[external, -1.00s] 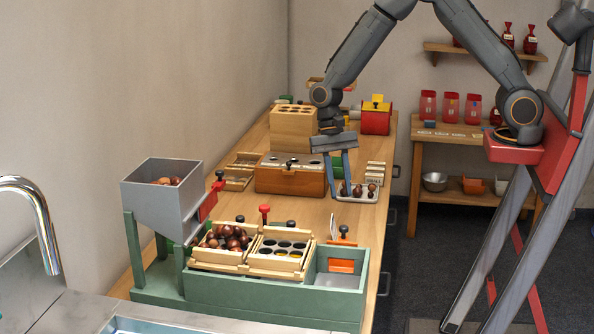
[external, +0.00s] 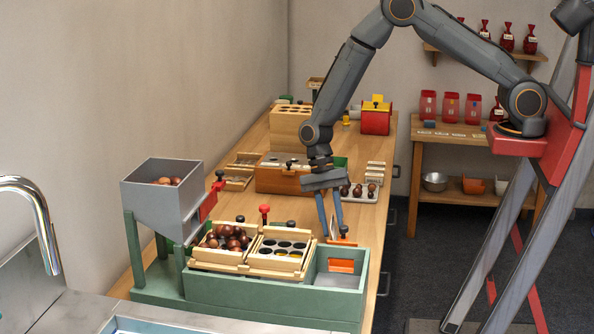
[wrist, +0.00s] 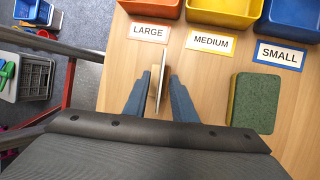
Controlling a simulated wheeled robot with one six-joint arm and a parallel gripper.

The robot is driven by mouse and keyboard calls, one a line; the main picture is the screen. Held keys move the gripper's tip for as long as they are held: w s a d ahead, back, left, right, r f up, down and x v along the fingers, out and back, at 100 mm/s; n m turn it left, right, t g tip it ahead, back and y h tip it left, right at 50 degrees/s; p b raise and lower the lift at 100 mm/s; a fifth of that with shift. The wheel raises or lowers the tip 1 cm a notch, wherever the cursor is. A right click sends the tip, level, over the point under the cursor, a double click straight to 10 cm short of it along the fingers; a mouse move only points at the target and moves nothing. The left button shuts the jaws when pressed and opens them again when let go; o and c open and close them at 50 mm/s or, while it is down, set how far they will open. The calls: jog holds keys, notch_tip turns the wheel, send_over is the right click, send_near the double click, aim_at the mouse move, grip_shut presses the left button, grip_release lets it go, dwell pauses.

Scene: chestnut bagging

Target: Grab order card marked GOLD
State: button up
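In the wrist view a thin upright card (wrist: 157,82) shows edge-on, so any marking on its face cannot be read. My gripper (wrist: 158,88) has its two blue fingers apart, one on each side of the card, and does not look closed on it. In the external view my gripper (external: 331,228) points down by the right rear corner of the green trough, fingers apart. The card is not clearly visible there.
The wrist view shows labels LARGE (wrist: 149,32), MEDIUM (wrist: 211,43) and SMALL (wrist: 279,55) before red, yellow and blue bins, and a green sponge (wrist: 254,103). In the external view, a green trough (external: 270,297) and a tray of chestnuts (external: 358,197) are close by.

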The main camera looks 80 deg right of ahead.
jog(key=shift+f, duration=0.15)
grip_shut()
